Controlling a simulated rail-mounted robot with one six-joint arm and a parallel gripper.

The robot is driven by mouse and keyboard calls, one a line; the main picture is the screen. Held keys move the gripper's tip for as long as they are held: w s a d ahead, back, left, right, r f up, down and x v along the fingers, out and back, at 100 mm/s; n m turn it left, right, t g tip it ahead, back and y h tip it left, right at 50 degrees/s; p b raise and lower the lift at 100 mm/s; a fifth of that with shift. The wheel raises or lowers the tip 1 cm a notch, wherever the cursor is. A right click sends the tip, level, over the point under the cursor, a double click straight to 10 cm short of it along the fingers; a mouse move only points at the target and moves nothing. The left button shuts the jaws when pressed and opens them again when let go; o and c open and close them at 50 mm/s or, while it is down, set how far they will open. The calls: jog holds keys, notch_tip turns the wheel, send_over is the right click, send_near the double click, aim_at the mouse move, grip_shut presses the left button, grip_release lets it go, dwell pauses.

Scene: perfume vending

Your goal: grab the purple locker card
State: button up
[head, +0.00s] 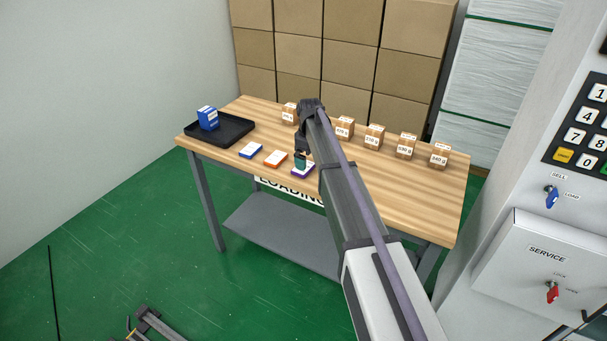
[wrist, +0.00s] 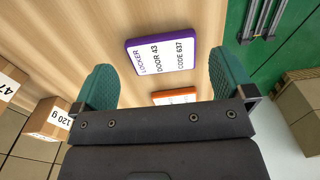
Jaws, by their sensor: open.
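The purple locker card (head: 303,171) lies flat near the front edge of the wooden table, partly hidden by my gripper in the head view. In the wrist view the purple-edged card (wrist: 162,55) shows a white face reading "LOCKER DOOR 43 CODE 637". My gripper (head: 302,162) is above the card. Its two green fingers are spread wide in the wrist view (wrist: 165,85), with nothing between them. The card appears just beyond the fingertips, between their lines; I cannot tell the exact height gap.
An orange card (head: 275,158) lies just left of the purple one, and a blue card (head: 251,150) further left. A black tray (head: 234,132) holds a blue box (head: 208,118). Several small labelled cartons (head: 374,137) stand along the table's back. The vending machine (head: 545,240) stands at right.

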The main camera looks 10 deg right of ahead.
aim_at(308, 169)
notch_tip(308, 169, down, 5)
jog(key=b, duration=0.4)
jog(key=shift+w, duration=0.15)
jog(key=shift+r+p, duration=0.25)
jog(key=shift+p, duration=0.05)
jog(key=c, duration=0.6)
notch_tip(308, 169, up, 10)
jog(key=p, duration=1)
jog(key=shift+r, duration=0.1)
